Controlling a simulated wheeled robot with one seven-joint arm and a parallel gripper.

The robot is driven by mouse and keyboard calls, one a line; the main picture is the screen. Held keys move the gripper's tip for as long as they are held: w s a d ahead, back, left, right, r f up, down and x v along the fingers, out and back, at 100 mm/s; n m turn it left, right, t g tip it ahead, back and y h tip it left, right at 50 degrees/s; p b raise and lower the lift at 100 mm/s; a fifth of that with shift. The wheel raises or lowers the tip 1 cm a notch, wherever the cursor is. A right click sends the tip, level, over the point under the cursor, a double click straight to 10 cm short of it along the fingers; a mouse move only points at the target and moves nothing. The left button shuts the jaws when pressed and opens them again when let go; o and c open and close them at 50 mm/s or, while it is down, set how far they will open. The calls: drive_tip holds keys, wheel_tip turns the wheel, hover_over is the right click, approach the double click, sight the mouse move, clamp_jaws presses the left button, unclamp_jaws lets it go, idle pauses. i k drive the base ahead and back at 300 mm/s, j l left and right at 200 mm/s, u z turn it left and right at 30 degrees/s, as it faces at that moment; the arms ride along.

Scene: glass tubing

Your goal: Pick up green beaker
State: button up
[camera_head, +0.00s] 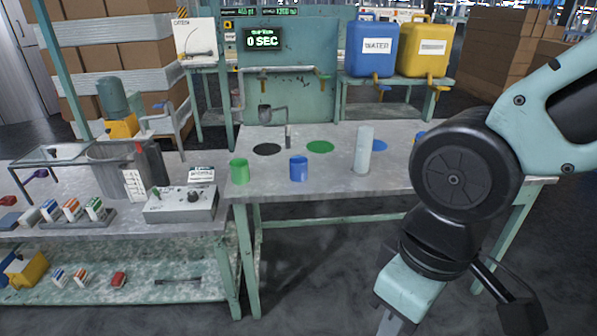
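The green beaker (239,171) stands upright near the front left corner of the grey work table (275,192). A blue beaker (298,168) stands upright to its right. A tall pale cylinder (363,150) stands further right. My gripper (392,325) is at the bottom of the picture, in front of the table and well to the right of the green beaker, apart from it. Its fingertips are cut off by the lower edge, so its opening cannot be seen.
A control box (182,203) with a knob sits on the left bench, close to the green beaker. Black (267,150) and green (320,147) discs lie behind the beakers. Blue (370,49) and yellow (423,50) containers stand at the back. The table's front right looks clear.

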sight(240, 171)
drive_tip(key=i+j, duration=0.15)
drive_tip(key=j, duration=0.2)
drive_tip(key=i+j, duration=0.15)
drive_tip(key=j, duration=0.15)
drive_tip(key=i+j, duration=0.15)
drive_tip(key=j, duration=0.2)
drive_tip(key=i+j, duration=0.15)
drive_tip(key=j, duration=0.15)
drive_tip(key=i+j, duration=0.15)
drive_tip(key=j, duration=0.2)
